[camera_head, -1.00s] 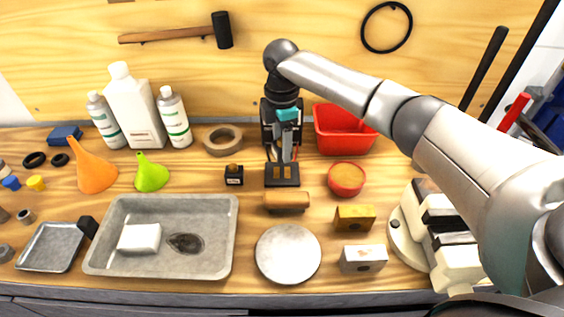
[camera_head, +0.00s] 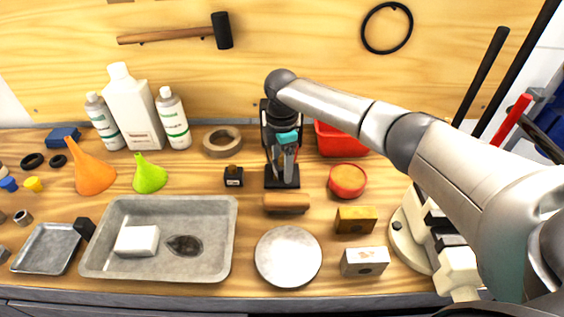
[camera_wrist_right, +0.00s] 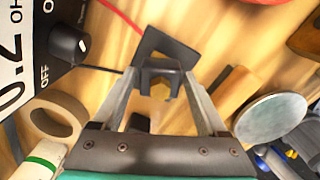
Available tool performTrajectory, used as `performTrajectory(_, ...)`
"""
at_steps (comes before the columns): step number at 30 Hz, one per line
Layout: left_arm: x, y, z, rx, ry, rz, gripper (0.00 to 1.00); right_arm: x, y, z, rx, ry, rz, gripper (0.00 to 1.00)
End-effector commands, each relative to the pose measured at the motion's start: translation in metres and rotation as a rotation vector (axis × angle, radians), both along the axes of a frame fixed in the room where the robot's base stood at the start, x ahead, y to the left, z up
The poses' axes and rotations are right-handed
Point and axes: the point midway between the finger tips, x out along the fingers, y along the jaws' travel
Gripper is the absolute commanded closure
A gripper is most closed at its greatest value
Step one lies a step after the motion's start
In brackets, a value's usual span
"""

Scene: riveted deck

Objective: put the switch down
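My right gripper (camera_head: 285,174) points down over a flat black square (camera_head: 272,183) on the bench. In the right wrist view, the gripper (camera_wrist_right: 162,82) has its fingertips against the sides of a small dark piece with a brass-coloured middle, which I take as the switch (camera_wrist_right: 160,67). The black square (camera_wrist_right: 160,40) lies just beyond it. In the head view the fingers hide most of the switch, and I cannot tell whether it touches the square. My left gripper is out of view.
A small black block (camera_head: 233,178) with a brass top stands left of the gripper. A tape roll (camera_head: 208,142), red bin (camera_head: 337,143), round red tub (camera_head: 347,180) and wooden-handled brush (camera_head: 286,202) surround it. A black meter (camera_wrist_right: 45,45) stands close behind.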

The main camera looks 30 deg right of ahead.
Motion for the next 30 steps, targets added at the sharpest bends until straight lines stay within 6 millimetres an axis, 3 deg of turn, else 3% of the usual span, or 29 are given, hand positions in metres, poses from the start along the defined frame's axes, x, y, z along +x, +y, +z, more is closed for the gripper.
performTrajectory(3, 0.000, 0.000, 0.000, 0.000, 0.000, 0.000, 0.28, 0.000, 0.000, 0.000, 0.000, 0.000, 0.000, 0.13)
performTrajectory(13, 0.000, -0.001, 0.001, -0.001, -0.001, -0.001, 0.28, 0.000, 0.000, 0.009, 0.000, -0.001, 0.001, 0.13)
performTrajectory(24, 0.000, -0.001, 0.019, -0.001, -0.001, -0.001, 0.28, 0.001, 0.000, 0.085, 0.002, -0.003, 0.000, 0.13)
performTrajectory(30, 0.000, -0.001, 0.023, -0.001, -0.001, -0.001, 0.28, 0.001, 0.000, 0.115, 0.001, -0.001, 0.001, 0.13)
